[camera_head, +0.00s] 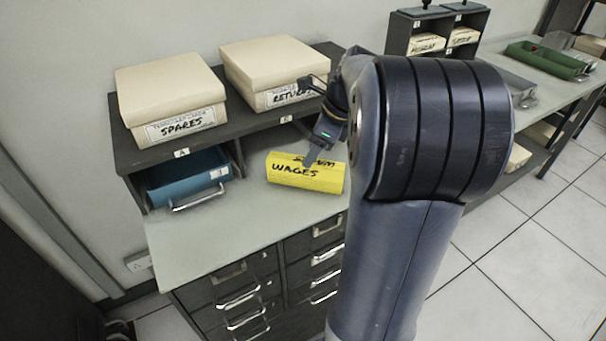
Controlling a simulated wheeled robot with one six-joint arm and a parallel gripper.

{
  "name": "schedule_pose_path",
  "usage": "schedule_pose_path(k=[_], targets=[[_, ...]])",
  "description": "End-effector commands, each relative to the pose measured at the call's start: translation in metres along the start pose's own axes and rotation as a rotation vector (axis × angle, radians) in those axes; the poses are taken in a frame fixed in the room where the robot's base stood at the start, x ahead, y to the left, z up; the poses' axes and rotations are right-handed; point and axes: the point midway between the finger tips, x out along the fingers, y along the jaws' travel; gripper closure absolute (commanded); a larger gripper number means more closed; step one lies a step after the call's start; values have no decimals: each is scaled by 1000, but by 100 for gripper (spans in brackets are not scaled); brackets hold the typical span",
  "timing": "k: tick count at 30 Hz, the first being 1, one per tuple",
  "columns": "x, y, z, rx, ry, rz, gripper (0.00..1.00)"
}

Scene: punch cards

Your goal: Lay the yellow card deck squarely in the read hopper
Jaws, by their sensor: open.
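The yellow card deck (310,177) lies on the pale desk top, with "WAGES" written on it in black. My gripper (312,157) is over the deck's upper edge, its fingers pointing down. The fingers overlap the deck in this view, and I cannot tell whether they touch it. My gripper is open. My arm hides the desk to the right of the deck. I cannot pick out the read hopper for sure.
A dark shelf holds cream boxes marked "SPARES" (172,98) and "RETURNS" (276,73). A blue drawer (187,179) sits in the left bay. A green tray (545,60) is on the right-hand bench. The desk's front left is clear.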

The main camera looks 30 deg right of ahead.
Motion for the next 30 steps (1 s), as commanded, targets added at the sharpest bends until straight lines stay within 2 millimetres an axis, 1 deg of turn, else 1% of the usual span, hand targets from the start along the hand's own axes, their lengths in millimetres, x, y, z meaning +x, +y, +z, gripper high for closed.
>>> schedule_pose_path(k=[4,9,12,15,21,23,30], targets=[[13,-1,0,0,1,2,53],[40,-3,1,-1,2,4,53],[50,-4,1,-1,1,2,53],[55,-4,1,-1,0,-1,53],[55,-4,1,-1,0,-1,53],[55,-4,1,-2,0,-1,57],[55,-4,1,-2,0,-1,76]])
